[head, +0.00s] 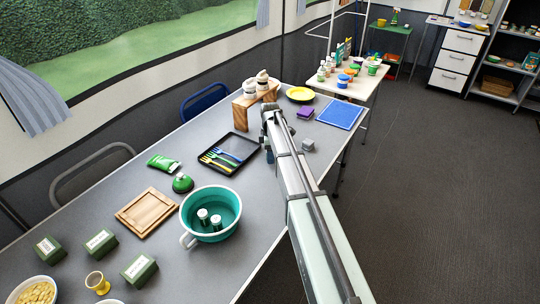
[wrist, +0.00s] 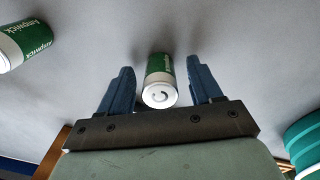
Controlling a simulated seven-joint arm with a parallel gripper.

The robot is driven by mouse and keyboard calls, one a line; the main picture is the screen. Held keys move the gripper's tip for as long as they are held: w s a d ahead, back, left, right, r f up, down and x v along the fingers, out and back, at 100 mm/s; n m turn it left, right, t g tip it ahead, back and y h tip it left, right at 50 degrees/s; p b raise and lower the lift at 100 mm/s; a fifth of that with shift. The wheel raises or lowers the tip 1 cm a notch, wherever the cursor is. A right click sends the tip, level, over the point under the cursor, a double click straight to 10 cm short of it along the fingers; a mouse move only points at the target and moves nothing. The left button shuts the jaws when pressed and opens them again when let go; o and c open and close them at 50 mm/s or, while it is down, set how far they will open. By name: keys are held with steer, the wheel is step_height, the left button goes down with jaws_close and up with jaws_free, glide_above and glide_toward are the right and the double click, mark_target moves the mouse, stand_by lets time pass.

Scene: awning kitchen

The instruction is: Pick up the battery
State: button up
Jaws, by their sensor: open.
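A green and white battery (wrist: 160,82) shows in the wrist view, its pale round end facing the camera. My gripper (wrist: 160,72) is open, with one blue finger on each side of this battery and visible gaps between. A second, similar green and white battery (wrist: 24,44) lies apart at the upper left of the wrist view. In the head view my gripper (head: 269,154) is beside the black tray, largely hidden by my arm.
A teal pot (head: 238,206) holding two white-topped cylinders stands nearer on the grey table; its side also shows in the wrist view (wrist: 305,146). A black tray (head: 240,141) with cutlery is left of my gripper.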

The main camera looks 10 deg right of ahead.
jaws_close()
stand_by(0.4)
